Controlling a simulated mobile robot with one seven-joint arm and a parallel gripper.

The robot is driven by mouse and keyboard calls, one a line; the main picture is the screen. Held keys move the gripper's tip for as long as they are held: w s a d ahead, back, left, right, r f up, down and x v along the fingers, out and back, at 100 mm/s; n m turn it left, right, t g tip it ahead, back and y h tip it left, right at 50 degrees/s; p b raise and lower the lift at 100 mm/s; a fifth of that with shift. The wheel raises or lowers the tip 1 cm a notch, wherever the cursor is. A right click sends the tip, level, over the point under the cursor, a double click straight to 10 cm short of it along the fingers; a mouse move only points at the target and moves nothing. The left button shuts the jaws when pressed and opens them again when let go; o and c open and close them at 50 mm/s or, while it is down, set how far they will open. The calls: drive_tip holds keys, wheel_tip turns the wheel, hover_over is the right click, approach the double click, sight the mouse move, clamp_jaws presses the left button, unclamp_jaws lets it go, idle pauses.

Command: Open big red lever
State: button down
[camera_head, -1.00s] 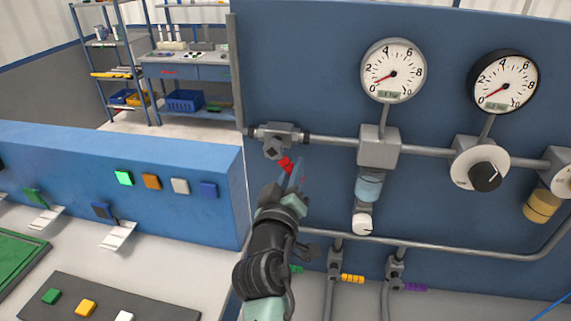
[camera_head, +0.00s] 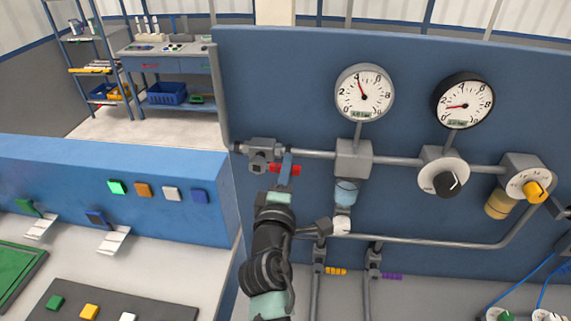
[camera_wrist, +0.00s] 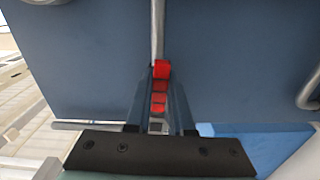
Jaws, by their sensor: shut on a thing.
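The big red lever (camera_head: 294,170) sticks out to the right from the grey valve body (camera_head: 262,152), roughly level and just below the pipe. My gripper (camera_head: 286,165) is shut on the lever, with red showing on both sides of the blue fingers. In the wrist view the red lever (camera_wrist: 160,85) lies between the two fingers. The fingers hide part of the lever. The white gauge (camera_head: 364,93) has its needle near 4, and the black gauge (camera_head: 463,101) has its needle off zero.
Small yellow (camera_head: 336,271) and purple (camera_head: 391,276) levers are below. A blue console (camera_head: 100,185) with coloured buttons stands at the left.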

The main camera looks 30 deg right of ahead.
drive_tip(key=shift+r+n, duration=0.2)
drive_tip(key=shift+n, duration=0.3)
drive_tip(key=c, duration=0.8)
unclamp_jaws()
drive_tip(key=shift+s+a, duration=0.1)
drive_tip(key=shift+b+v, duration=1.8)
drive_tip(key=shift+v, duration=4.6)
